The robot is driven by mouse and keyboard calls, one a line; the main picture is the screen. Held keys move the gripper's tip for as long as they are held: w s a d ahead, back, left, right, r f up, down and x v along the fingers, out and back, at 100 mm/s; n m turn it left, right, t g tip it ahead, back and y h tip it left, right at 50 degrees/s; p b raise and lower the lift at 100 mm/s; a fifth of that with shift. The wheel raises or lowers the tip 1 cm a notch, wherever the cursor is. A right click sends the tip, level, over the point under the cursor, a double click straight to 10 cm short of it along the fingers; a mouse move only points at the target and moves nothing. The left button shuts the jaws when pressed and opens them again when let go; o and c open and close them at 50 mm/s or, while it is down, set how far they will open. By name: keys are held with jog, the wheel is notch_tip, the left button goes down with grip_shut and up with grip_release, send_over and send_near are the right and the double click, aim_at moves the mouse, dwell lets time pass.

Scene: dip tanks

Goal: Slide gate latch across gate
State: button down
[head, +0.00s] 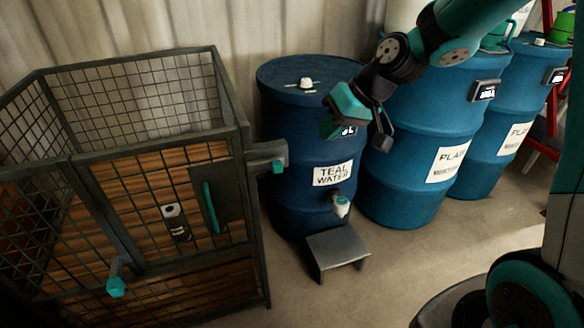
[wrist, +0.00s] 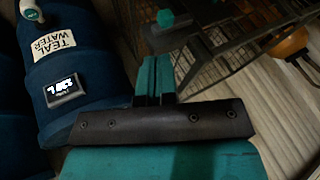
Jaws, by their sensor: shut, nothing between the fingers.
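A wire-mesh cage (head: 120,130) stands at the left of the head view, with a dark-framed gate on its front. The gate carries a dark plate with an upright teal handle (head: 210,207). A grey latch bar (head: 258,158) with a teal knob (head: 278,167) juts out to the right of the cage's front corner post. The knob also shows at the top of the wrist view (wrist: 165,18). My gripper (wrist: 154,72) is shut and empty, its teal fingers together. In the head view it hangs before the teal-water drum, right of and above the knob, apart from it.
A blue drum labelled teal water (head: 290,120) stands right of the cage, with a small grey step (head: 337,250) before it. More blue drums (head: 410,170) stand further right. Another teal knob (head: 116,286) is low on the cage front.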

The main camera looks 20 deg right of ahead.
jog(key=shift+m+t, duration=0.4)
jog(key=shift+m, duration=0.1)
jog(key=w+d+f, duration=0.2)
jog(key=w+d, duration=0.1)
jog(key=shift+d+f, duration=0.2)
jog(key=shift+f, duration=0.1)
send_near(267, 167)
jog(key=shift+w+f, duration=0.55)
jog(key=shift+f, duration=1.95)
jog(key=shift+d+p, duration=0.35)
jog(key=shift+d, duration=0.1)
